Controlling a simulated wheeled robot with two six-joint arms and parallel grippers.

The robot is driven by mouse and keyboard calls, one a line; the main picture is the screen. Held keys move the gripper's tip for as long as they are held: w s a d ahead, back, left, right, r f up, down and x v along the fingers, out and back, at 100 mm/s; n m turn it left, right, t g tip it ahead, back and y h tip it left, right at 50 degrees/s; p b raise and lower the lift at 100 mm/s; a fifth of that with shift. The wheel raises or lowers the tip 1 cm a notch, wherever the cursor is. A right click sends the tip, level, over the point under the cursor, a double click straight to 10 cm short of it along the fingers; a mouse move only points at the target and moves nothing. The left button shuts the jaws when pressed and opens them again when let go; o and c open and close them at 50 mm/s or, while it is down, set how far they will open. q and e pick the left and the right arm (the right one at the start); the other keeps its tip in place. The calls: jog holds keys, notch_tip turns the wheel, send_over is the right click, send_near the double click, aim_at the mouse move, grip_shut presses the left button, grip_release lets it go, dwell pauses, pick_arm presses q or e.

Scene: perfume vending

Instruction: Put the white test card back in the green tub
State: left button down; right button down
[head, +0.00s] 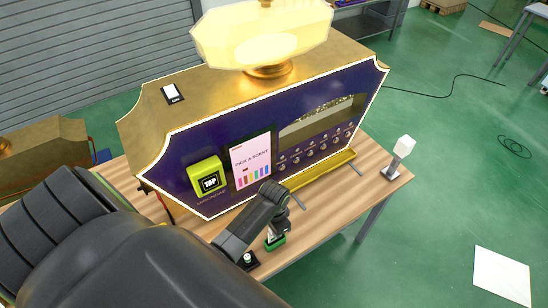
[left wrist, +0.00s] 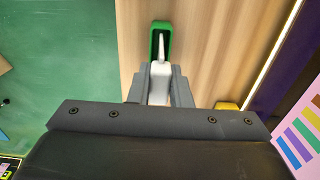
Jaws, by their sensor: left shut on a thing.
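The green tub (left wrist: 154,31) stands on the wooden table, ahead of my left gripper (left wrist: 160,88) in the left wrist view. My left gripper is shut on the white test card (left wrist: 160,72). The card's narrow end points at the tub and overlaps its opening in this view; I cannot tell how deep it sits. In the head view the green tub (head: 275,242) is near the table's front edge, just below my left arm's end, which hides the card. My right gripper is not in view.
The gold and purple vending machine (head: 185,150) stands close behind, with a yellow-green TAP box (head: 208,177) and a scent panel (head: 250,162). A small black item with a white top (head: 248,259) is left of the tub. A white-topped stand (head: 403,146) is at the table's right end.

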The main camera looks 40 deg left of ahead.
pick_arm(q)
jog(key=shift+f+b, duration=0.75)
jog(key=shift+f, duration=0.65)
jog(key=c, duration=1.3)
grip_release()
jog(key=shift+o, duration=0.6)
jog(key=o, duration=0.6)
jog(key=shift+c, duration=0.2)
jog(key=shift+r, duration=0.1)
jog(key=shift+r+p, duration=0.9)
jog(key=shift+p, duration=0.35)
